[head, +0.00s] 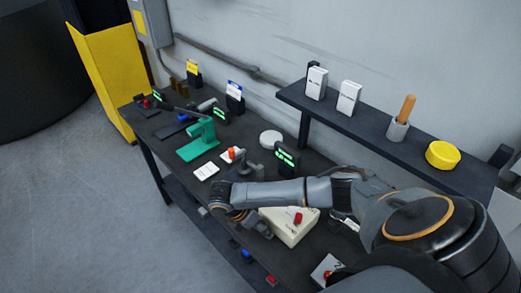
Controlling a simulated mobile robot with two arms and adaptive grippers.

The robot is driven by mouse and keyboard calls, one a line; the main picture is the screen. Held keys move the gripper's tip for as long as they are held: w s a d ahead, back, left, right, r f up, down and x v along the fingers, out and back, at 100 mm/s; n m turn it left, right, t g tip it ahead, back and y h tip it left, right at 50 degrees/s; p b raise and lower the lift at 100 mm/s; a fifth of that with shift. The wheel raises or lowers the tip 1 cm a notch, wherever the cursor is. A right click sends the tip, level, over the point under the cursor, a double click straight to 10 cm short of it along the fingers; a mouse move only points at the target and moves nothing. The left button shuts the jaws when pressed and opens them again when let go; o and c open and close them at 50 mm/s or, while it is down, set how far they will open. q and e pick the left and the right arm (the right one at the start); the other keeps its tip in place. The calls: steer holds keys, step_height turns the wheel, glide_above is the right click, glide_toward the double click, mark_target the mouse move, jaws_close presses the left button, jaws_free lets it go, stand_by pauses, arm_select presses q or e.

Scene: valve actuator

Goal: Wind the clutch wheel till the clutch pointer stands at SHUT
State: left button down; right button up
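My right arm comes in from the right and reaches across the bench (158,143). My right gripper (264,230) appears low at the left edge of a beige box (292,232); it is small and dark, and I cannot tell whether its fingers are open or touching anything. The box has a red part (298,218) and small dark markings on top. My forearm hides part of the box and the bench behind it. I cannot make out the clutch wheel, the clutch pointer or a SHUT mark. My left gripper is out of view.
A green tool stand (200,140), a white round disc (270,139) and displays with green text (286,160) stand on the bench. A shelf (390,139) above holds white boxes (348,97), a wooden-handled tool (403,115) and a yellow round item (443,154).

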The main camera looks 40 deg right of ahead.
steer(key=c, duration=0.3)
steer(key=shift+c, duration=0.2)
steer(key=shift+s+r+t+p, duration=0.1)
steer(key=shift+s+t+p, duration=0.05)
steer(key=shift+t+p, duration=0.55)
steer(key=shift+t, duration=0.7)
steer(key=shift+s+m+t, duration=0.2)
steer(key=shift+m+t, duration=0.5)
steer(key=shift+t, duration=1.2)
steer(key=shift+y, duration=0.3)
